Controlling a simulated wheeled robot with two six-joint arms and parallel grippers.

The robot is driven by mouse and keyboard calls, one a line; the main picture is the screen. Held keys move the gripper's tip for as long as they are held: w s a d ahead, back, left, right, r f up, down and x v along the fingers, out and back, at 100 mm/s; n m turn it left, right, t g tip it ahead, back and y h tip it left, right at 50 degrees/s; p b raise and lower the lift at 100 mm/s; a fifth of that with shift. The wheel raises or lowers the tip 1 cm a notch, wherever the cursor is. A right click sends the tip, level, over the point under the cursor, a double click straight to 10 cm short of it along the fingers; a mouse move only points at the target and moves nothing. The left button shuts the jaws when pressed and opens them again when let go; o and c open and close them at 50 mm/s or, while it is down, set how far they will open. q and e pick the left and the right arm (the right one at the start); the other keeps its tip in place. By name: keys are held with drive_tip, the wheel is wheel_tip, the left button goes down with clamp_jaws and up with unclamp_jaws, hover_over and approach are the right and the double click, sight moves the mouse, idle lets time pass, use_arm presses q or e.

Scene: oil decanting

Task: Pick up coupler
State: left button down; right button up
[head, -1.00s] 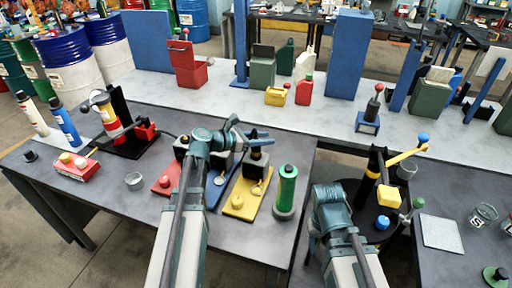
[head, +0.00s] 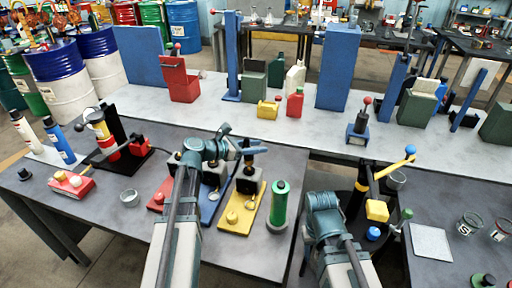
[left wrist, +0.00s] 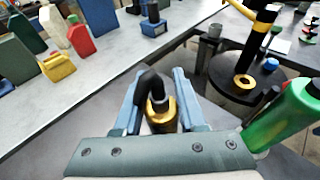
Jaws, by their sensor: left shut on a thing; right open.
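The coupler, a dark bent piece with a brass-coloured collar (left wrist: 161,107), sits between the two blue fingers of my left gripper (left wrist: 157,98) in the left wrist view. In the head view my left gripper (head: 254,148) is shut on it just above the black block on the yellow plate (head: 236,222). I cannot tell whether the coupler still touches that block. My right arm stands at the lower middle right in the head view, but its fingers are hidden.
A green bottle (head: 279,205) stands right of the yellow plate. Red and blue plates with similar blocks lie left of it. A small glass dish (head: 129,197) and a red box (head: 72,184) lie further left. A round black stand with a yellow arm (head: 393,168) is at right.

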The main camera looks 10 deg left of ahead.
use_arm(q)
drive_tip(key=s+a+r, duration=0.1)
drive_tip(key=s+a, duration=0.8)
drive_tip(key=s, duration=0.4)
drive_tip(key=shift+s+r+p, duration=0.15)
drive_tip(key=shift+r+p, duration=0.2)
use_arm(e)
drive_tip(key=shift+r, duration=0.8)
